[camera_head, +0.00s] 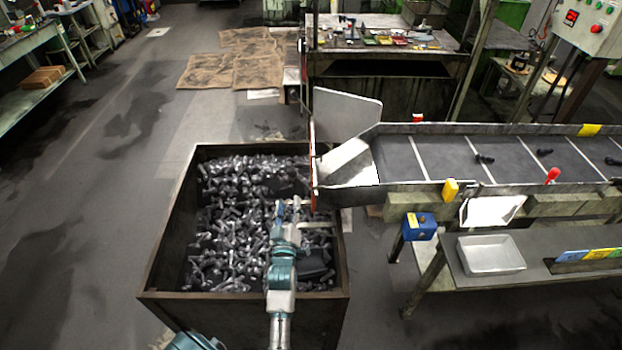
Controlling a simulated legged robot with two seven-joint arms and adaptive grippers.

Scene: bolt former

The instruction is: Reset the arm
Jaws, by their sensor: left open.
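My left arm reaches up from the bottom edge over the dark metal bin (163,270). My left gripper (289,208) is above the heap of dark bolts (225,225) in the bin, near the bin's right side. Its jaws are open and I see nothing held between them. The arm hides part of the heap and of the bin's front wall. I cannot tell the exact height of the gripper above the bolts. My right gripper is not in view.
A conveyor (440,160) with a few dark bolts ends in a chute (347,160) at the bin's right rim. A side table (480,282) holds a white tray (490,254). A blue box (419,227) stands nearby. The floor left of the bin is clear.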

